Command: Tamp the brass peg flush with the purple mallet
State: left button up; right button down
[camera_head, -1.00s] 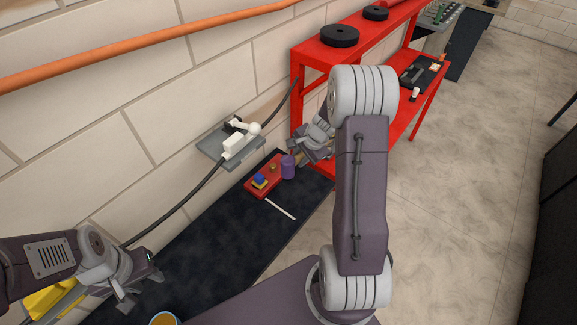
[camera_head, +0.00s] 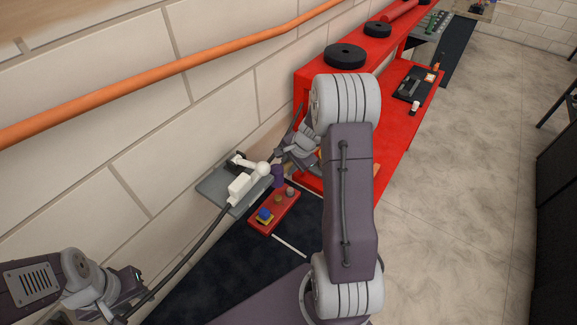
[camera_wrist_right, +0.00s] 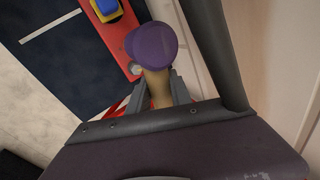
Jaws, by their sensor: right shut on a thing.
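The red board (camera_head: 259,227) lies on the dark mat and carries a blue and yellow block (camera_head: 264,215), the brass peg (camera_head: 278,199) and a grey peg (camera_head: 290,191). My right gripper (camera_head: 281,164) is shut on the mallet's tan handle (camera_wrist_right: 158,88). The purple mallet head (camera_head: 278,175) is near the board's far end, on the wall side. In the right wrist view the purple head (camera_wrist_right: 152,46) covers part of the red board, and the brass peg cannot be made out there. My left gripper (camera_head: 122,300) is empty and open at the lower left, away from the board.
The red rack (camera_head: 395,130) with black discs stands beyond my right arm. A white strip (camera_head: 290,246) lies on the mat beside the board.

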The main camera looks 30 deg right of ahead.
notch_tip(320, 180, down, 6)
jog(key=b, duration=0.5)
jog(key=shift+b, duration=0.3)
jog(key=shift+w+r+p, duration=0.1)
jog(key=shift+r+p, duration=0.3)
jog(key=shift+p, duration=0.05)
